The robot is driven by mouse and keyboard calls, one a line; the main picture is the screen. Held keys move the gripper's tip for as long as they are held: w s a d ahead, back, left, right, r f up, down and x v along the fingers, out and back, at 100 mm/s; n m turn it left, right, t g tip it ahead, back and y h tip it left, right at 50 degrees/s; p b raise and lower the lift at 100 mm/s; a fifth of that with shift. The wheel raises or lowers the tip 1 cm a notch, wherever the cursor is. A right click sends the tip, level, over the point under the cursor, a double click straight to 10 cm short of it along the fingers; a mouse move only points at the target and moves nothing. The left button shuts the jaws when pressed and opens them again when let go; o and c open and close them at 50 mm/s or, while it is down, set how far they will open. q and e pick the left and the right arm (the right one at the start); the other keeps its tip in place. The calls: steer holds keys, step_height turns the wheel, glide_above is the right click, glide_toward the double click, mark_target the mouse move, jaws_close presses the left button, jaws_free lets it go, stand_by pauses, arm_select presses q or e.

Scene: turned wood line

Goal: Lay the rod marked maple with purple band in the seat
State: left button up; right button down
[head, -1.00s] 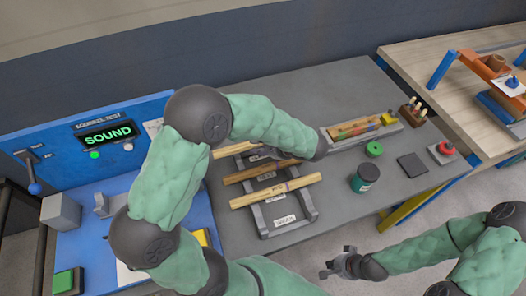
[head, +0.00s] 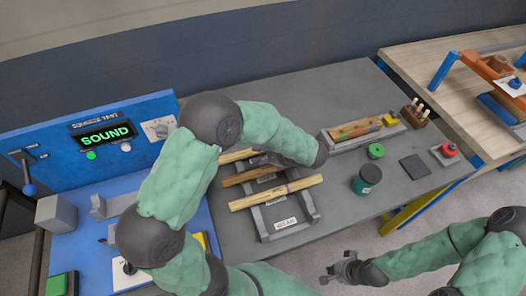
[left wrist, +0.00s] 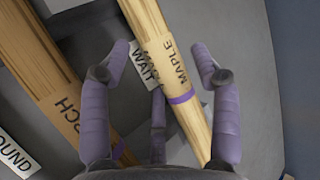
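The pale wooden rod marked maple with a purple band (left wrist: 165,75) runs between the spread fingers of my left gripper (left wrist: 160,48) in the left wrist view. The gripper is open, with space on both sides of the rod. In the head view the maple rod (head: 236,155) seems to be the farthest of three on the grey rack, partly hidden by my left arm, which also hides most of that gripper. My right gripper (head: 338,271) is open and empty at the lower right. Grey blocks (head: 98,206) stand on the blue squeeze-test station; I cannot tell which part is the seat.
A second rod (left wrist: 48,75) lies left of the maple one, and a front rod (head: 276,192) lies across the grey rack (head: 312,212). The screen (head: 105,136) reads SOUND.

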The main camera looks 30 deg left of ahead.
arm_select(q)
steer(key=shift+r, duration=0.1)
steer(key=shift+d+r+p, duration=0.1)
steer(key=shift+r+p, duration=0.1)
steer(key=shift+p, duration=0.1)
steer(key=p+v, duration=0.2)
steer(key=v, duration=0.8)
steer(key=shift+d+r, duration=0.1)
steer(key=shift+d, duration=0.1)
steer(key=shift+s+d+r+p, duration=0.15)
steer(key=shift+d+r+p, duration=0.15)
steer(key=shift+d+r, duration=0.15)
steer(key=shift+f, duration=0.1)
